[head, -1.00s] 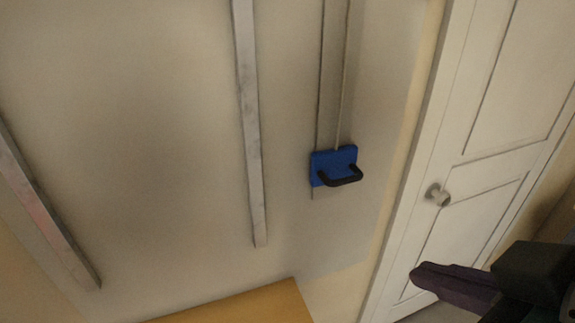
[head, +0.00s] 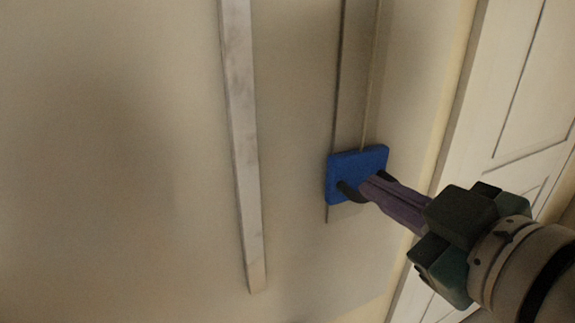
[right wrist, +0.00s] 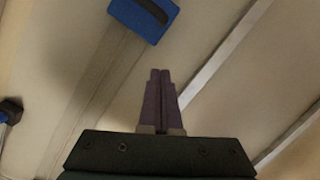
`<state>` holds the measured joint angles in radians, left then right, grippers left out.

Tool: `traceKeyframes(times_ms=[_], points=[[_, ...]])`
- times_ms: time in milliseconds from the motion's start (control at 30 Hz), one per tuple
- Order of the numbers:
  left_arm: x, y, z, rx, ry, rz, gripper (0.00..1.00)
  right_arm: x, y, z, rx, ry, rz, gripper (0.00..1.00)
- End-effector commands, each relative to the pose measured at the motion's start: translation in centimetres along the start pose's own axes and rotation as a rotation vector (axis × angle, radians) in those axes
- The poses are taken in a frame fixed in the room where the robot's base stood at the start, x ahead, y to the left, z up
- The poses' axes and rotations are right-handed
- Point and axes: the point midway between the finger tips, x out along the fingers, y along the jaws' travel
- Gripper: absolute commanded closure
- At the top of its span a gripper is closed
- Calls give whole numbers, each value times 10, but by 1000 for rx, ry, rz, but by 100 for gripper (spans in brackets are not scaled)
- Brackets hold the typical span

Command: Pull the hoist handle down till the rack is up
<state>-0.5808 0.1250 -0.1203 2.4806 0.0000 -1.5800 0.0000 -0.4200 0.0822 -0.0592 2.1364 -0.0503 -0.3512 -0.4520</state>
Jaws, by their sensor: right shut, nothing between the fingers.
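The hoist handle is a black bar on a blue block (head: 357,161), set against the wall at the lower end of two thin lines. It shows at the top of the right wrist view as a blue block (right wrist: 127,14) with a black bar (right wrist: 153,8). My right gripper (head: 368,188) is shut and empty. Its purple fingers overlap the black bar in the head view and hide part of it. In the right wrist view its fingertips (right wrist: 160,74) sit apart from the block. No rack can be made out. My left gripper is not in view.
A long pale rail (head: 241,150) runs down the wall left of the handle. A white panelled door (head: 510,110) stands to the right. A small dark thing (right wrist: 10,108) at the left edge of the right wrist view is unclear. The wall between rail and block is bare.

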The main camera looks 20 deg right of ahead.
Motion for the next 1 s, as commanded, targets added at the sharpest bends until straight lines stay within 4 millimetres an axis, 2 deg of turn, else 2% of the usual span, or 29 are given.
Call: traceKeyframes(times_ms=[100, 333, 400, 600, 1000], points=[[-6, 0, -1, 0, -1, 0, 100, 26, 2, -3, 2, 2, 1, 100], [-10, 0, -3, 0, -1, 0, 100, 71, 1, -2, 1, 2, 1, 100], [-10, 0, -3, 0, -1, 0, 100, 72, 0, 14, -3, -5, -3, 100], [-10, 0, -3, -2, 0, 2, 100, 76, -1, 34, -1, -2, -2, 100], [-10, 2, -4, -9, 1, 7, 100, 77, 0, 39, 1, 0, -1, 100]])
